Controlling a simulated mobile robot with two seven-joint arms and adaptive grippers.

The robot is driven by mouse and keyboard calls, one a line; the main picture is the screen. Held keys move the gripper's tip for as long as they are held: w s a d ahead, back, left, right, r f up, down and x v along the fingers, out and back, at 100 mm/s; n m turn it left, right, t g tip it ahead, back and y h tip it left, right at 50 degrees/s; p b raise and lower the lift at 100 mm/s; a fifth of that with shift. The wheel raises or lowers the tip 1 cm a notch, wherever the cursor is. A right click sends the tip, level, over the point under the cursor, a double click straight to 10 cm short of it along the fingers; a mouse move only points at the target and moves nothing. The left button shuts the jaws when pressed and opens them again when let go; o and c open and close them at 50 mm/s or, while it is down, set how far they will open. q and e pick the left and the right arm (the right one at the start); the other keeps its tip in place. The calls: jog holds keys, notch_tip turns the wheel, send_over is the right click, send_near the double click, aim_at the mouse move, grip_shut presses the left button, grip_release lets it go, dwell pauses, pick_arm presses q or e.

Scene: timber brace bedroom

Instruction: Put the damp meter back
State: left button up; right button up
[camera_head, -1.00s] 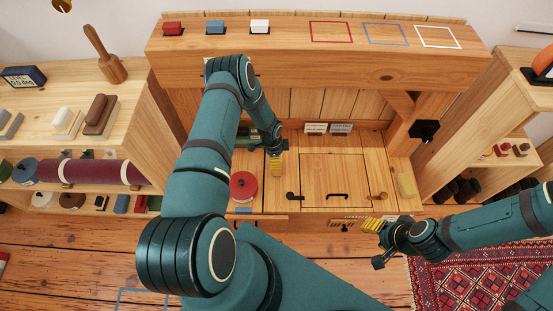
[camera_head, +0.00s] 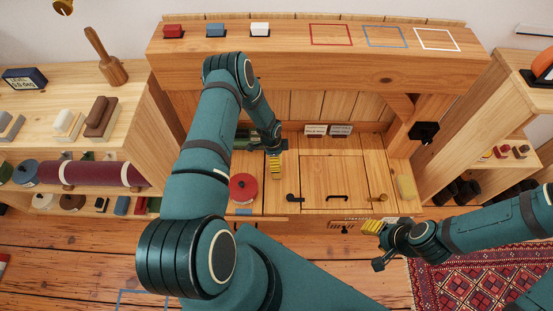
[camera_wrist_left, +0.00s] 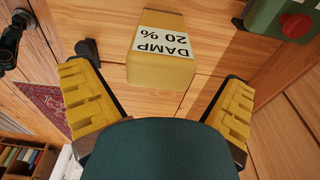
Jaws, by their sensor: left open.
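The damp meter (camera_wrist_left: 158,52) is a yellow block with a white label reading "DAMP 20 %". In the left wrist view it sits on the wooden surface, ahead of and between the two open yellow-padded fingers, with no visible finger contact. My left gripper (camera_head: 275,165) points down over the bench left of the hatch in the head view; I cannot make out the meter there, where the gripper and arm cover that area. My right gripper (camera_head: 373,227) hangs in front of the bench's right side, away from the meter; its finger opening is unclear.
A green device with a red button (camera_wrist_left: 295,25) stands close by. A red round tin (camera_head: 243,187) is left of my gripper. The upper beam (camera_head: 300,62) holds three small blocks and coloured outlines.

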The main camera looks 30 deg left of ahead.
pick_arm(q)
notch_tip(320, 180, up, 10)
jog(key=p, duration=0.2)
jog(key=s+d+r+n+h, duration=0.1)
jog(key=s+d+r+n, duration=0.5)
jog(key=d, duration=0.5)
jog(key=s+d+r+n+h, duration=0.1)
jog(key=s+d+r+n, duration=0.5)
jog(key=s+d, duration=0.5)
jog(key=shift+d+n+t+h, duration=0.15)
jog(key=shift+n+t+h, duration=0.2)
jog(key=shift+n, duration=0.45)
jog(key=shift+s+r, duration=0.1)
jog(key=shift+c, duration=0.3)
